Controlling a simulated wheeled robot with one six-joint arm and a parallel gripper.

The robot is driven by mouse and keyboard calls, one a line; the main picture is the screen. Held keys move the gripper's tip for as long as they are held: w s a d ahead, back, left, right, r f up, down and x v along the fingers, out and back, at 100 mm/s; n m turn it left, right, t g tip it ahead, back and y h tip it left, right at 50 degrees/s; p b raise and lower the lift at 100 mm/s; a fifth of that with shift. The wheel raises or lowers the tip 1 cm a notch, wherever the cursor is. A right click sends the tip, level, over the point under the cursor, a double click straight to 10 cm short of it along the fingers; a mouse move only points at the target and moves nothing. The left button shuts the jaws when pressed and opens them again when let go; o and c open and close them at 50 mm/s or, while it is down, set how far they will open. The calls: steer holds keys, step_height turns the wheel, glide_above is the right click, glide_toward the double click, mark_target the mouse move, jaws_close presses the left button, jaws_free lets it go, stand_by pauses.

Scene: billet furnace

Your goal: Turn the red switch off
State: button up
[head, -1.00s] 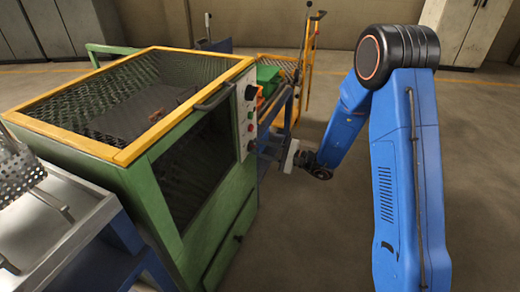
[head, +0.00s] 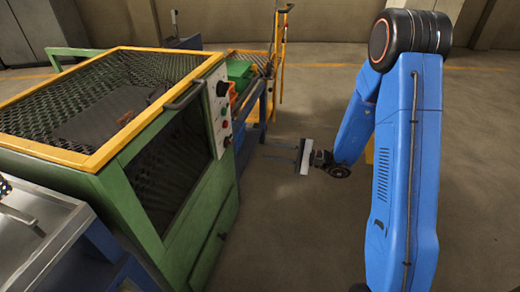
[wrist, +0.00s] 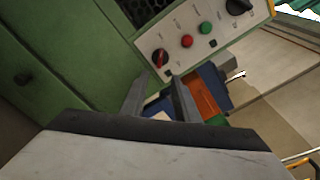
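The control panel (head: 219,110) is a pale plate on the right front edge of the green machine. In the wrist view, a round red-and-black rotary switch (wrist: 160,58) sits at the panel's lower left end. A plain red button (wrist: 186,41), a green button (wrist: 205,27) and a black knob (wrist: 238,5) lie further along it. The switch is small in the head view (head: 228,141). My gripper (head: 279,153) is open and empty, to the right of the panel and clear of it. In the wrist view its two fingers (wrist: 160,82) are spread, with the switch beyond their tips.
The green machine (head: 180,250) with a yellow-framed mesh top fills the left. A black handle (head: 185,95) stands out beside the panel. Behind are a blue bench with a green bin (head: 239,70) and a yellow trolley (head: 279,60). The floor between machine and arm is clear.

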steer(key=shift+v, duration=1.5)
steer(key=s+r+n+g+h, duration=0.3)
steer(key=s+r+n+g, duration=0.15)
steer(key=s, duration=0.65)
steer(key=s+r+n+g+h, duration=0.35)
steer(key=s+r+n, duration=0.2)
steer(key=s, duration=0.55)
steer(key=s+d+r+n+t+h, duration=0.1)
steer(key=s+d+r+t+h, duration=0.2)
steer(key=s+d+h, duration=0.2)
steer(key=s+d+r+n+t+h, duration=0.1)
steer(key=s+d+r+t+h, duration=0.2)
steer(key=d, duration=0.8)
steer(key=s+h, duration=0.2)
steer(key=s, duration=0.1)
steer(key=shift+s+r+n+t, duration=0.15)
steer(key=shift+s+n+t, duration=0.15)
steer(key=shift+s+n, duration=0.1)
steer(key=shift+h, duration=0.25)
